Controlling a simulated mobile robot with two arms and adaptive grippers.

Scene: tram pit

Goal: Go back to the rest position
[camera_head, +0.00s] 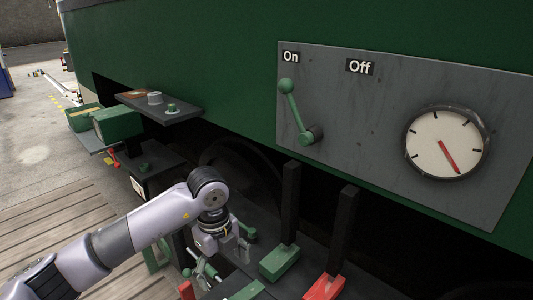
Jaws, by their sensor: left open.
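My left arm comes in from the lower left, and my left gripper (232,248) points down at the lower middle of the head view. It is open, and I see nothing held in it. It is above the dark ledge, near a green-knobbed lever (250,233) and some small metal fittings (205,270). I cannot tell whether it touches them. My right gripper is not in view.
A grey panel (360,130) on the green tram side carries a green lever (293,105) by "On" and a gauge (445,143). Green (280,262) and red (324,287) blocks with dark posts stand right of my gripper. A shelf (180,112) sticks out behind. Wooden decking (60,225) lies left.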

